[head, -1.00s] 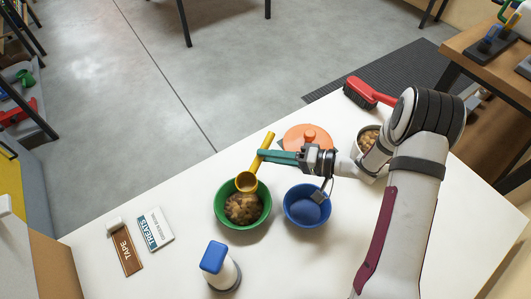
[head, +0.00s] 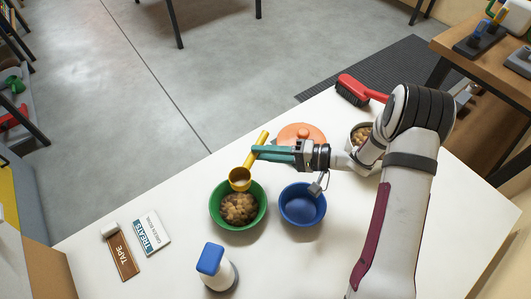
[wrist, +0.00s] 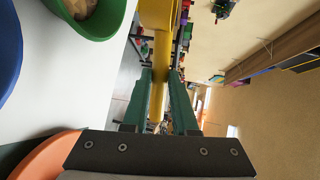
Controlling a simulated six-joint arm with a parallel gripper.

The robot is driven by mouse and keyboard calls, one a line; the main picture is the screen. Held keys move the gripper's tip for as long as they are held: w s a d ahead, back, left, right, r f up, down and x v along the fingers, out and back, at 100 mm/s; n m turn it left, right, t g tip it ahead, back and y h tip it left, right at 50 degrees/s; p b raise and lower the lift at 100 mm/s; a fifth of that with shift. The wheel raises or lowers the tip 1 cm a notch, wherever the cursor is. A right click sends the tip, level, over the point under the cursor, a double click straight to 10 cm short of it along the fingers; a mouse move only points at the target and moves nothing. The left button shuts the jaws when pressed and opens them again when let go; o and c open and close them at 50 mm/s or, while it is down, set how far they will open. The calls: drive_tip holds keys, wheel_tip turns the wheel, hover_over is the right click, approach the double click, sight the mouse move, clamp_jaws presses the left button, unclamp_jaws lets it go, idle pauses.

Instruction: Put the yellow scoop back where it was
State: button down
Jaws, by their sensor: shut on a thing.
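The yellow scoop (head: 240,179) is in my gripper (head: 256,153). Its handle slants up and away between the green fingers, and its cup hangs below them at the far edge of the green bowl (head: 262,212) in the picture. My gripper is shut on the handle, which also shows between the fingers in the wrist view (wrist: 161,50). Brown kibble (head: 239,207) lies in the green bowl. I cannot tell whether the cup holds anything. A metal canister (head: 355,140) with brown pieces stands behind my wrist, partly hidden by my arm. An orange lid (head: 303,130) lies behind my gripper, partly covered.
A blue bowl (head: 302,207) stands right of the green bowl. A blue-capped white bottle (head: 212,262) stands in front. A red brush (head: 352,90) lies at the far edge. The white table's front right is mostly clear.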

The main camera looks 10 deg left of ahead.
drive_tip(key=w+d+r+m+t+h, duration=0.1)
drive_tip(key=w+d+m+t+h, duration=0.25)
drive_tip(key=d, duration=0.65)
drive_tip(key=w+d+m+t+h, duration=0.3)
drive_tip(key=d+m+t, duration=0.2)
drive_tip(key=d, duration=0.4)
drive_tip(key=w+d+r+m+t+h, duration=0.1)
drive_tip(key=w+d+m+t+h, duration=0.25)
drive_tip(key=d, duration=0.65)
drive_tip(key=s+d+m+h, duration=0.4)
drive_tip(key=s+d+h, duration=0.1)
drive_tip(key=d, duration=0.5)
drive_tip(key=s+d+f+m+h, duration=0.1)
drive_tip(key=s+d+m+h, duration=0.35)
drive_tip(key=d, duration=0.45)
drive_tip(key=s+d+m+h, duration=0.3)
drive_tip(key=s+d+h, duration=0.2)
drive_tip(key=d, duration=0.5)
hover_over(448, 183)
drive_tip(key=f, duration=0.6)
drive_tip(key=shift+s+f, duration=0.2)
drive_tip(key=shift+s, duration=0.15)
drive_tip(key=f, duration=0.4)
drive_tip(key=shift+w, duration=0.3)
drive_tip(key=shift+f, duration=0.15)
drive_tip(key=shift+f, duration=0.1)
